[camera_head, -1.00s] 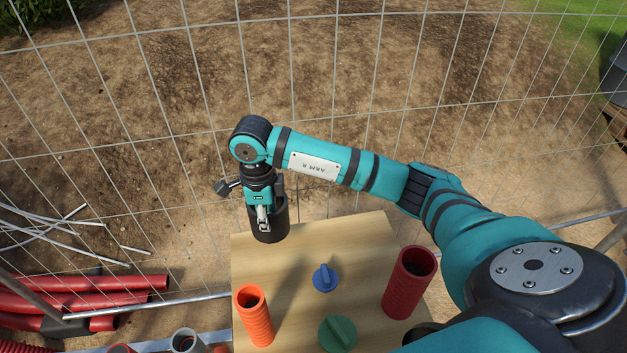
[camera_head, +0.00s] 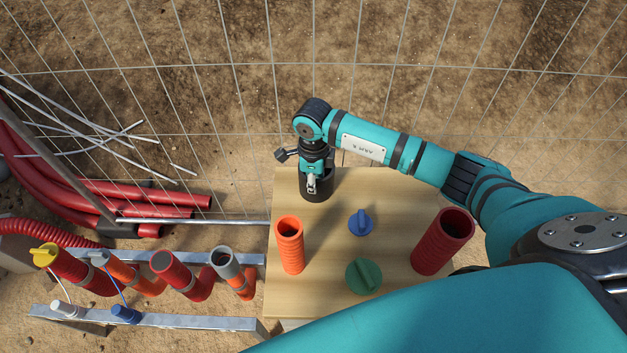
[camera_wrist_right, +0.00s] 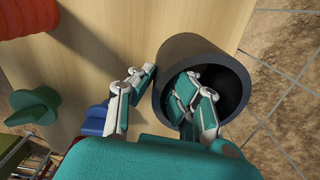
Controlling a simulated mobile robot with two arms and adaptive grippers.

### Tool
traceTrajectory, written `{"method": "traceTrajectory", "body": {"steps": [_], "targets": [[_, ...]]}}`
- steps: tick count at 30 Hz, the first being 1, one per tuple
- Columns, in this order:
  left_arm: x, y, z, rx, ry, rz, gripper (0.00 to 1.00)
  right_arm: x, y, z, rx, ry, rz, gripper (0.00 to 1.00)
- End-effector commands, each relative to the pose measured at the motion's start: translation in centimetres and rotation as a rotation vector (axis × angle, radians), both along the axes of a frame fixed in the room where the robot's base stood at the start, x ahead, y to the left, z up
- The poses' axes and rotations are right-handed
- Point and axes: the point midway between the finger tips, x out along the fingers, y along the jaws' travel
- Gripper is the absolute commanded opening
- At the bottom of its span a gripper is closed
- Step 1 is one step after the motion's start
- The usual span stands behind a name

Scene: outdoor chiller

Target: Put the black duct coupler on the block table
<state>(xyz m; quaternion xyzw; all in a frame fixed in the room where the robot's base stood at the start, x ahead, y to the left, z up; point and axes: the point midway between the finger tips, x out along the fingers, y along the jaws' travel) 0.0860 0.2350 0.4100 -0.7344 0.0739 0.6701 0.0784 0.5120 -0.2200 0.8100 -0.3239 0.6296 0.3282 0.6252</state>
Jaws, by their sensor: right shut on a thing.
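The black duct coupler (camera_head: 322,195) is a short, wide black tube at the far left corner of the pale wooden block table (camera_head: 330,262). My right gripper (camera_head: 312,184) is above it and shut on its wall. In the right wrist view my right gripper (camera_wrist_right: 169,76) has one finger inside the open coupler (camera_wrist_right: 210,50) and the other outside. The coupler looks upright over the table top; I cannot tell whether its base touches the wood. The fingers and wrist hide part of it. My left gripper is not in view.
A metal rack (camera_head: 150,325) with several pipe pieces is at left. A wire fence stands behind. The table's middle is partly clear.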

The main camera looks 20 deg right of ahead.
Motion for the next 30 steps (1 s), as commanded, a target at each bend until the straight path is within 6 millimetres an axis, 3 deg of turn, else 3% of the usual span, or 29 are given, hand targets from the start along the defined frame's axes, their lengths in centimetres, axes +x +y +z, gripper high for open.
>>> {"method": "traceTrajectory", "body": {"steps": [3,4,9,21,30], "targets": [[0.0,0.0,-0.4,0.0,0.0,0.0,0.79,0.0,0.0,-0.4,-0.001,-0.001,0.0,0.0],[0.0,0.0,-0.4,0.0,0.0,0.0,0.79,0.0,0.0,-0.4,0.0,0.0,0.0,0.13],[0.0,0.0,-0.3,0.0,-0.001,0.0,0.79,0.0,0.0,-0.2,0.0,0.0,0.0,0.35],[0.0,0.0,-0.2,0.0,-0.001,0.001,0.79,0.1,0.0,0.7,0.001,-0.003,0.001,0.35],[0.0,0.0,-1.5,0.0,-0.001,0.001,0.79,0.2,0.0,6.7,0.0,-0.006,0.001,0.35]]}}
